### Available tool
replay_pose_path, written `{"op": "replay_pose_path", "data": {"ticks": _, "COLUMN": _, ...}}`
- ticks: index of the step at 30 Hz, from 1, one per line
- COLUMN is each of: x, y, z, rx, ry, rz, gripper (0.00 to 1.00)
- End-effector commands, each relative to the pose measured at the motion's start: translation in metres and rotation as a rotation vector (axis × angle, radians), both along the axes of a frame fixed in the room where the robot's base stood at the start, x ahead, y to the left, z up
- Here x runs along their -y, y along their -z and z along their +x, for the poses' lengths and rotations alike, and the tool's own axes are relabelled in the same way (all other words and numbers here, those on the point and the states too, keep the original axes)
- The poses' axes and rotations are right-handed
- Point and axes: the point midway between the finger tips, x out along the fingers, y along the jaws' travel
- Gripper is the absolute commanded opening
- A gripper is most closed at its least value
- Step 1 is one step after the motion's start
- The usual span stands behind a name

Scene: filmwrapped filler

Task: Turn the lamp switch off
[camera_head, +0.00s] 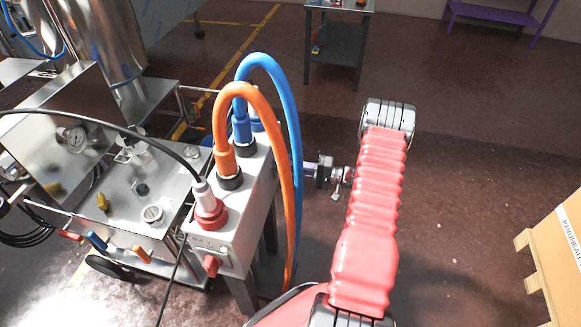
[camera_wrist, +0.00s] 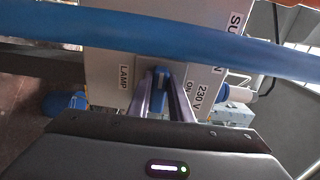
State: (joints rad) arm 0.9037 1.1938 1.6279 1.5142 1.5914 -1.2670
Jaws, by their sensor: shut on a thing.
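The lamp switch (camera_wrist: 161,75) is a small blue lever on the face of a pale box (camera_wrist: 103,62), beside a label reading LAMP (camera_wrist: 123,77). My gripper (camera_wrist: 164,84) has its two metal fingers shut on it, one on each side. The fingers cover much of the switch. An ON label and a 230 V label lie to the right. In the head view my gripper reaches the right side of the box (camera_head: 262,184) from the right, partly behind a blue cable, and the switch is hidden there.
A thick blue cable (camera_wrist: 150,36) crosses close in front of the box; it also loops over it in the head view (camera_head: 296,150), beside an orange cable (camera_head: 276,120). A metal machine (camera_head: 130,195) stands left, a cardboard carton (camera_head: 560,250) right.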

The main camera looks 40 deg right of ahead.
Motion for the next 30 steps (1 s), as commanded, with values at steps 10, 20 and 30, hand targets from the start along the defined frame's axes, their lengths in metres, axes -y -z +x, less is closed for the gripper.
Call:
{"op": "replay_pose_path", "data": {"ticks": 10, "x": -0.0019, "y": 0.0044, "z": -0.0020, "rx": -0.008, "ry": -0.002, "rz": -0.002, "gripper": 0.20}}
{"op": "replay_pose_path", "data": {"ticks": 20, "x": -0.0012, "y": 0.0023, "z": -0.0009, "rx": -0.004, "ry": -0.002, "rz": -0.001, "gripper": 0.38}}
{"op": "replay_pose_path", "data": {"ticks": 30, "x": 0.0059, "y": 0.0015, "z": -0.0068, "rx": -0.003, "ry": 0.001, "rz": -0.001, "gripper": 0.38}}
